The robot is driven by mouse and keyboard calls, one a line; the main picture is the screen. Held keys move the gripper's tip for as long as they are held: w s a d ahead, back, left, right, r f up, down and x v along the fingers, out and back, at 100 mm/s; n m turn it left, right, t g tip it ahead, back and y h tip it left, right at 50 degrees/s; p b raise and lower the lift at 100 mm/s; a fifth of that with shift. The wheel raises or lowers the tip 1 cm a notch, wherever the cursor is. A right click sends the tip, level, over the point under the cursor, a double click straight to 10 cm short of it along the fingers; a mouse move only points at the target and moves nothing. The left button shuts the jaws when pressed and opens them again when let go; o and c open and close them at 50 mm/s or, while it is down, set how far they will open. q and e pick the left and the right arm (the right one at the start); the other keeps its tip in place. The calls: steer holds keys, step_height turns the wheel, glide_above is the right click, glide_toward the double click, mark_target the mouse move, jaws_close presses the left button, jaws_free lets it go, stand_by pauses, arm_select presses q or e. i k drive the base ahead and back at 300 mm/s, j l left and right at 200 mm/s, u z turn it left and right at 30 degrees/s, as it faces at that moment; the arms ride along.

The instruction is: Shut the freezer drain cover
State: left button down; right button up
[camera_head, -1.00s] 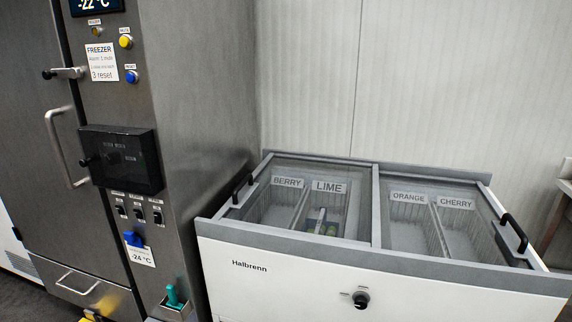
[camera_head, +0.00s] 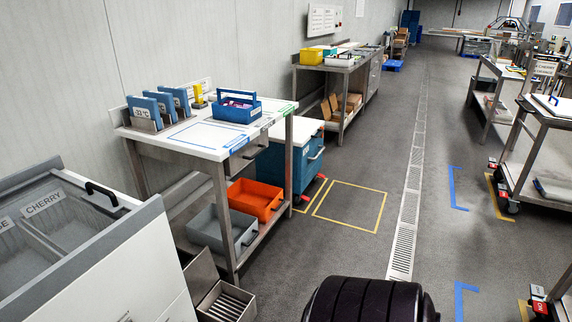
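The white and grey chest freezer (camera_head: 120,262) is cut off at the left edge. A low metal box with a slatted grate (camera_head: 228,302) sits on the floor just right of it, near the bottom edge. A plain grey metal flap (camera_head: 202,272) stands raised at the back of this box, so it looks like an open drain with its cover up; its hinge is not clear. Neither of my grippers is in view.
A steel table (camera_head: 205,140) with blue holders and a blue caddy (camera_head: 236,110) stands behind the box. Grey (camera_head: 215,232) and orange (camera_head: 252,200) bins fill its lower shelf. A long floor grating (camera_head: 408,200) runs through open floor. Trolleys (camera_head: 535,150) stand right.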

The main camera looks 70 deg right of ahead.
mark_target(201, 273)
steer(key=z, duration=2.1)
steer(key=i+l+z, duration=0.25)
steer(key=i, duration=0.35)
steer(key=i+z, duration=0.3)
steer(key=i, duration=2.65)
steer(key=i+u, duration=0.2)
steer(key=u, duration=0.2)
steer(key=i+l+u, duration=0.1)
steer(key=i+u, duration=0.15)
steer(key=u, duration=0.15)
steer(key=i+l+u, duration=0.1)
steer(key=u, duration=0.3)
steer(key=i+l+u, duration=0.25)
steer(key=u, duration=0.15)
